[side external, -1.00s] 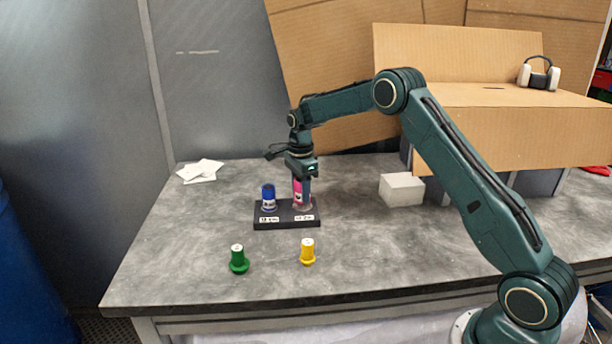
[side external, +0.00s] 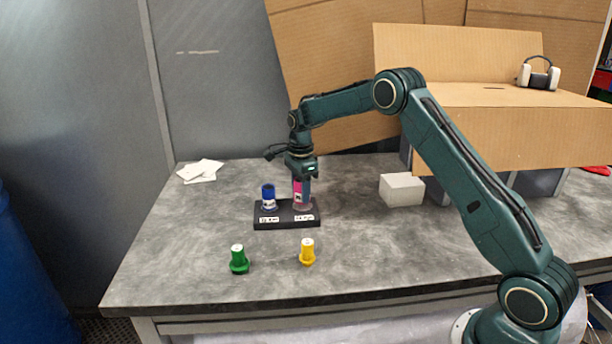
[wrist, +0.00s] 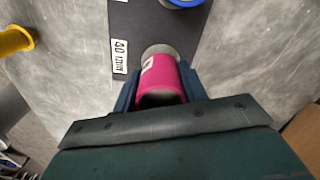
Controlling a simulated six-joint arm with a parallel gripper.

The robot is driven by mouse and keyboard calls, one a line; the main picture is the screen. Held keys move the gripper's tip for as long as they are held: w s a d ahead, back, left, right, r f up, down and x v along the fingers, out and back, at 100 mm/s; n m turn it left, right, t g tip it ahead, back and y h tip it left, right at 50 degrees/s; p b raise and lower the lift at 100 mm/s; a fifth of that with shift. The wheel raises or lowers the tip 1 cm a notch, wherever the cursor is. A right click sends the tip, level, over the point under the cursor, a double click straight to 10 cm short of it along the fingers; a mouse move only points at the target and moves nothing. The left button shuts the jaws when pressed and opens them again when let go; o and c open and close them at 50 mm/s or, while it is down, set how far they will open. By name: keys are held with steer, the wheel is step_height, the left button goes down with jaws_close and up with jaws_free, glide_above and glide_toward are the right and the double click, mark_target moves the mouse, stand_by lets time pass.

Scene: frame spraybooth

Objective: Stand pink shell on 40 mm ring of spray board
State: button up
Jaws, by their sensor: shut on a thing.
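The pink shell (side external: 299,191) is upright between the fingers of my gripper (side external: 301,185), over the right-hand ring of the black spray board (side external: 287,223). In the wrist view the pink shell (wrist: 160,84) sits between both blue fingers, which are shut on it. Below it a grey round ring (wrist: 160,50) shows beside a label reading 40 mm (wrist: 119,56). Whether the shell's bottom touches the ring, I cannot tell. A blue shell (side external: 268,197) stands on the board's left-hand ring.
A green piece (side external: 239,260) and a yellow piece (side external: 307,253) stand in front of the board. A white block (side external: 401,189) lies to the right, white papers (side external: 200,171) at the back left. The table between is clear.

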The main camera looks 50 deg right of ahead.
steer(key=shift+f, duration=0.8)
stand_by(0.4)
steer(key=o, duration=1.1)
step_height(320, 180, up, 14)
steer(key=shift+f, duration=0.1)
stand_by(0.4)
